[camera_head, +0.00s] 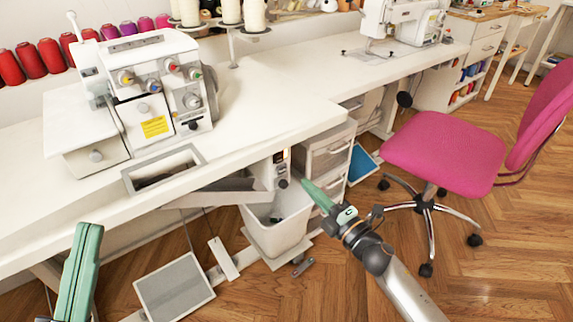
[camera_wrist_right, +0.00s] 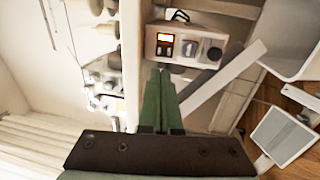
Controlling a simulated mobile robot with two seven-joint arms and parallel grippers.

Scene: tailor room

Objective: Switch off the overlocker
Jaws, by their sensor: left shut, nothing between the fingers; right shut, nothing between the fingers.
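The overlocker (camera_head: 150,85) is a white machine with coloured dials and a yellow label, standing on the left of the white table. A pale switch box (camera_head: 282,168) hangs under the table's front edge. My left gripper (camera_head: 90,228) is shut and empty at lower left.
The white table (camera_head: 290,85) runs above the box. A white bin (camera_head: 280,228) and drawers (camera_head: 326,160) stand below it. A grey foot pedal (camera_head: 175,287) lies lower left. A pink chair (camera_head: 440,150) stands right. A second sewing machine (camera_head: 400,20) is at the back.

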